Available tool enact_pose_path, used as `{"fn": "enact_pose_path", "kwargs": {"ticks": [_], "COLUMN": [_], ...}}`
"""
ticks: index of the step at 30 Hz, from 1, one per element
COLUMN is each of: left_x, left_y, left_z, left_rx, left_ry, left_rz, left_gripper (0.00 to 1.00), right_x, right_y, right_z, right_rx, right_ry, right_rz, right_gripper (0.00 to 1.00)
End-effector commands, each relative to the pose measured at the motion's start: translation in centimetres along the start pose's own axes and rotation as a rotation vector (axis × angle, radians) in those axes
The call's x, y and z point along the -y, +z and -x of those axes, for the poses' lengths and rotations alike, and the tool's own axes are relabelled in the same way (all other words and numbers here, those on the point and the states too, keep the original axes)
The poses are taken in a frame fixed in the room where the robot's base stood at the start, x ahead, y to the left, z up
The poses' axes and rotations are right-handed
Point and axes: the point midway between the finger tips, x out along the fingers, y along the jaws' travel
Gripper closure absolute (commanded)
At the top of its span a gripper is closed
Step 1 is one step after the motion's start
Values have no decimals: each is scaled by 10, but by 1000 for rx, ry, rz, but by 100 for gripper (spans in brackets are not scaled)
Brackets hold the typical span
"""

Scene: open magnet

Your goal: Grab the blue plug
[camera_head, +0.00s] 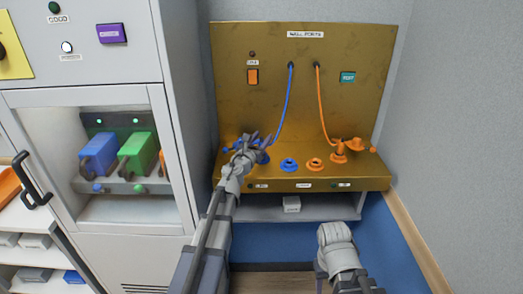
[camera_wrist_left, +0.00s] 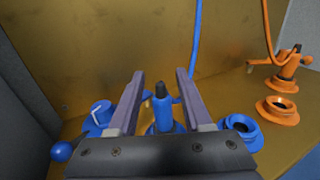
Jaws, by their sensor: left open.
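The blue plug (camera_wrist_left: 162,112) stands upright with a dark tip on the gold wall-port unit, at the left of its ledge. In the head view it is mostly hidden by my left gripper (camera_head: 256,142). In the left wrist view the two fingers of my left gripper (camera_wrist_left: 160,82) are open, one on each side of the plug, with gaps between. A blue cable (camera_head: 285,105) runs from the back panel down toward the plug.
An empty blue socket (camera_head: 289,164) and an orange socket (camera_head: 315,164) sit right of the plug. An orange plug (camera_head: 339,153) with its orange cable stands further right. A grey cabinet (camera_head: 175,110) borders the left.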

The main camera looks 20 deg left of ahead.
Motion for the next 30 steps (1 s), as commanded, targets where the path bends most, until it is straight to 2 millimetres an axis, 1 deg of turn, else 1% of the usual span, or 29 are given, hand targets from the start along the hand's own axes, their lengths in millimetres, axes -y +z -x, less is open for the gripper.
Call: {"fn": "enact_pose_path", "kwargs": {"ticks": [2,15,30], "left_x": [0,0,0], "left_y": [0,0,0], "left_z": [1,1,1], "left_rx": [0,0,0], "left_ry": [0,0,0], "left_rz": [0,0,0], "left_gripper": [50,100,100], "right_x": [0,0,0], "right_y": [0,0,0], "right_z": [0,0,0], "right_rx": [0,0,0], "right_ry": [0,0,0], "right_rz": [0,0,0], "right_gripper": [50,50,50]}}
